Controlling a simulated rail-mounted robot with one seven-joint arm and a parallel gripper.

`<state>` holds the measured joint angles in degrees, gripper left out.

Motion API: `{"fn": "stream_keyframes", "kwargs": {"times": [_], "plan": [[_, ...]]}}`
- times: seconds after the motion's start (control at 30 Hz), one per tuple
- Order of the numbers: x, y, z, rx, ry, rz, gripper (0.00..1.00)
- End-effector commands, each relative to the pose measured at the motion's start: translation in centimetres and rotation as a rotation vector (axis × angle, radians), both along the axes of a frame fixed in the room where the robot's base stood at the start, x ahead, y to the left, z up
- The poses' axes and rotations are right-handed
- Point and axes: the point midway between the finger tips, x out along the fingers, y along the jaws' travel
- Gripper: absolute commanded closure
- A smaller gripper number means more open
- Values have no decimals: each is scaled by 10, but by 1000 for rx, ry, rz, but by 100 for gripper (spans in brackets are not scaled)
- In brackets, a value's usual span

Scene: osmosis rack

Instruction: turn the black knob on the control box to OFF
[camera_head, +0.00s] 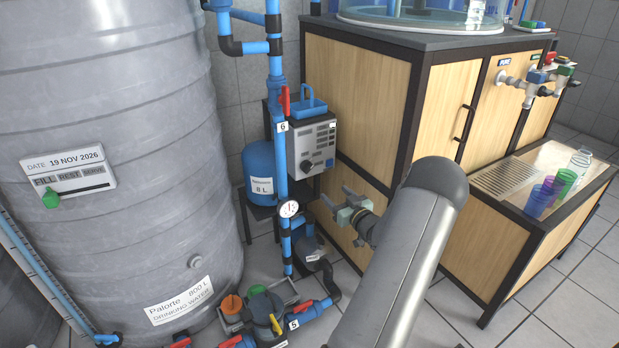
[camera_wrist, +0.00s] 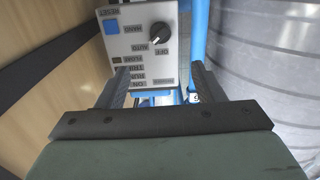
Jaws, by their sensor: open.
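The control box (camera_head: 313,138) is a light grey panel beside the blue pipe, and its black knob (camera_head: 307,166) is low on its face. In the wrist view the control box (camera_wrist: 141,47) appears rotated, with OFF, AUTO and HAND labels around the black knob (camera_wrist: 160,33). A pale mark on the knob points towards the lower left, near AUTO; the exact setting is hard to tell. My gripper (camera_head: 334,197) is open and empty, below and to the right of the box. In the wrist view its fingers (camera_wrist: 160,72) are spread, with the knob beyond them.
The wooden cabinet (camera_head: 355,95) stands close on the right. A large grey tank (camera_head: 110,120) fills the left. Pump parts (camera_head: 265,315) lie below.

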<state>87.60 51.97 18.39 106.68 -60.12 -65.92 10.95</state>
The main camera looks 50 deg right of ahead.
Motion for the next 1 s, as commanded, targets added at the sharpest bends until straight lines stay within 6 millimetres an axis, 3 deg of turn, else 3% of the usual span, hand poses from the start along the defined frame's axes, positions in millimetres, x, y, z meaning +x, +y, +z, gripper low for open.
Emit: {"fn": "stream_keyframes", "kwargs": {"times": [0.6,0.8,1.0], "plan": [[120,-45,-1,-1,1,2,38],[145,-55,0,0,2,1,38],[154,-59,1,0,3,-1,38]]}}
